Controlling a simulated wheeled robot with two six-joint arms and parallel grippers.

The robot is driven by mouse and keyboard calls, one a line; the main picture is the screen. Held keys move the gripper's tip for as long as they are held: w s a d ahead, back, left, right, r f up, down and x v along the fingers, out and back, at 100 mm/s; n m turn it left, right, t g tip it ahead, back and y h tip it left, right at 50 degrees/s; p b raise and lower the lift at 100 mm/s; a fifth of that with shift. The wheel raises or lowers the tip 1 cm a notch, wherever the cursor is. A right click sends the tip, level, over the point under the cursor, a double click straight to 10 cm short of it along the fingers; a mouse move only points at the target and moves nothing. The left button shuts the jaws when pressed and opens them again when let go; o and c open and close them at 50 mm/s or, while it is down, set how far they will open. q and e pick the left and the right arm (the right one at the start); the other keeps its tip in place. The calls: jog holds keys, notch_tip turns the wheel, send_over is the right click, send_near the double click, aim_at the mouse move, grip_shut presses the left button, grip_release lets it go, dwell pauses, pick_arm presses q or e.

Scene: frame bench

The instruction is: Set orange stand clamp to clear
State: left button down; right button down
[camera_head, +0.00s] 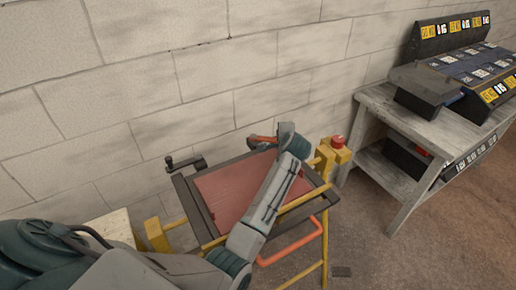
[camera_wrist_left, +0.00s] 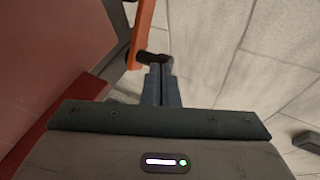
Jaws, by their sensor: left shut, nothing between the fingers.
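A frame bench with a dark frame (camera_head: 190,205) around a red panel (camera_head: 235,190) stands on yellow legs against the wall. An orange bar (camera_head: 262,139) sits at its far edge, partly hidden by my gripper; it also shows in the left wrist view (camera_wrist_left: 143,32), ending at a dark piece. My left arm reaches across the panel. My left gripper (camera_wrist_left: 161,72) is shut and empty, its tips close to the dark piece at the bar's end; I cannot tell whether they touch. A second orange bar, a bent handle (camera_head: 290,247), is on the near side. My right gripper is out of view.
A red button (camera_head: 337,142) tops a yellow post at the bench's right corner. A black crank (camera_head: 187,163) sticks out at the far left corner. The wall is close behind the frame.

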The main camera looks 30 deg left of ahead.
pick_arm(q)
jog(key=w+n+g+y+b, duration=0.1)
jog(key=b, duration=0.1)
jog(key=w+n+g+y+b, duration=0.1)
jog(key=w+n+g+b, duration=0.1)
jog(key=w+a+n+g+y+b, duration=0.1)
jog(key=w+n+b, duration=0.1)
jog(key=shift+w+a+f+y, duration=0.1)
jog(key=shift+w+f+y, duration=0.1)
jog(key=shift+f+y, duration=0.1)
jog(key=shift+w+a+r+n+g+y+b, duration=0.1)
jog(key=shift+w+a+n+g+y+b, duration=0.2)
jog(key=shift+w+n+g+b, duration=0.35)
jog(key=shift+a+n, duration=0.15)
jog(key=shift+n, duration=0.1)
jog(key=shift+w+a+r+b, duration=0.1)
jog(key=shift+w+a+b, duration=0.25)
jog(key=shift+b, duration=0.15)
jog(key=shift+r, duration=0.1)
